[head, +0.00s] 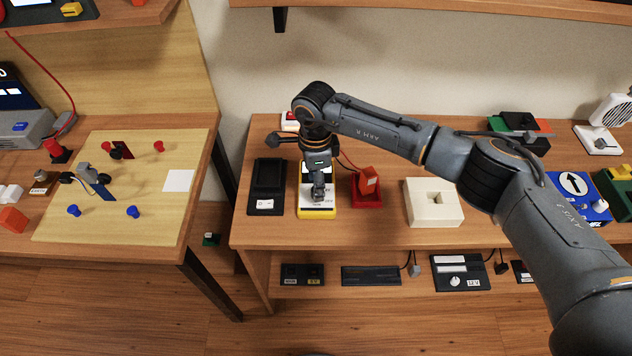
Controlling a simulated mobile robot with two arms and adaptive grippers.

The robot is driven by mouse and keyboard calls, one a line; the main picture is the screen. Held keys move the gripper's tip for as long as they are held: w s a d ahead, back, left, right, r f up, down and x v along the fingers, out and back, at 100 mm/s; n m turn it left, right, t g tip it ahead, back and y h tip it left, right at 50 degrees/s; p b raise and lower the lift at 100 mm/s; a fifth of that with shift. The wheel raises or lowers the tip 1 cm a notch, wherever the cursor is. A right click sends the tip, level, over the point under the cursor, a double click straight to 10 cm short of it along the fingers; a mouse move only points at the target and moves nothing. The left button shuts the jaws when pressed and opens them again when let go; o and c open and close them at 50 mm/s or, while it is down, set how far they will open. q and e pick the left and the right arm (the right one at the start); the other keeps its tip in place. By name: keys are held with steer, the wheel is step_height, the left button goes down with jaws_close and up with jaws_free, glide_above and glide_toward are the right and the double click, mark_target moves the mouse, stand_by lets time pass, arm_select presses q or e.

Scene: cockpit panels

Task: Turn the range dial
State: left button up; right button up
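A yellow-edged device with a pale face (305,207) lies on the right-hand table, near its left end. It looks like a meter. My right gripper (319,195) points down over the middle of this device, with its fingertips at or just above the face. The gripper covers the spot where a dial could be, so I cannot make out the range dial. The fingers look close together, but whether they hold anything is too small to tell. My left gripper is out of view.
A black tray-like unit (267,190) lies just left of the device, and a red block-shaped unit (367,188) with a cable stands just right. A cream block with a square hole (433,203) sits further right. My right arm spans above the table's right half.

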steer(key=shift+f, duration=0.9)
steer(key=shift+c, duration=0.4)
jaws_close()
